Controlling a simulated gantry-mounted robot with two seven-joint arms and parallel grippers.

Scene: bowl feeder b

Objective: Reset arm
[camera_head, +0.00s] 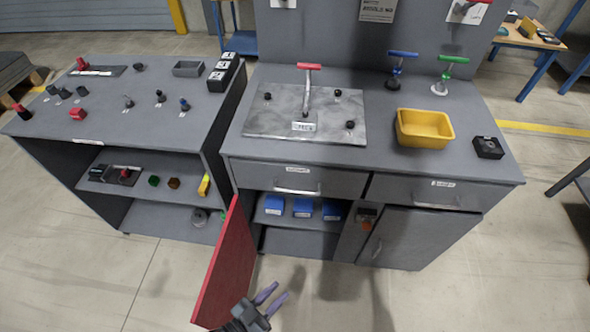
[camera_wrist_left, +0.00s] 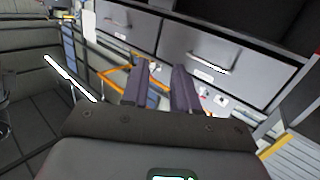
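My left gripper (camera_head: 274,295) is at the bottom of the head view, beside the lower edge of an open red cabinet door (camera_head: 230,268). Its two purple-grey fingers are spread apart with nothing between them. It also shows in the left wrist view (camera_wrist_left: 160,75), again with an empty gap. In the head view the gripper is in front of the workbench; I cannot tell whether it or its arm touches the door. My right gripper is in neither view.
The grey workbench (camera_head: 258,146) carries a metal plate (camera_head: 262,125), a yellow bin (camera_head: 425,128) and T-handled tools. Blue boxes (camera_head: 303,208) sit in the open cabinet. A left table (camera_head: 50,130) holds small parts. The floor (camera_head: 440,300) at lower right is clear.

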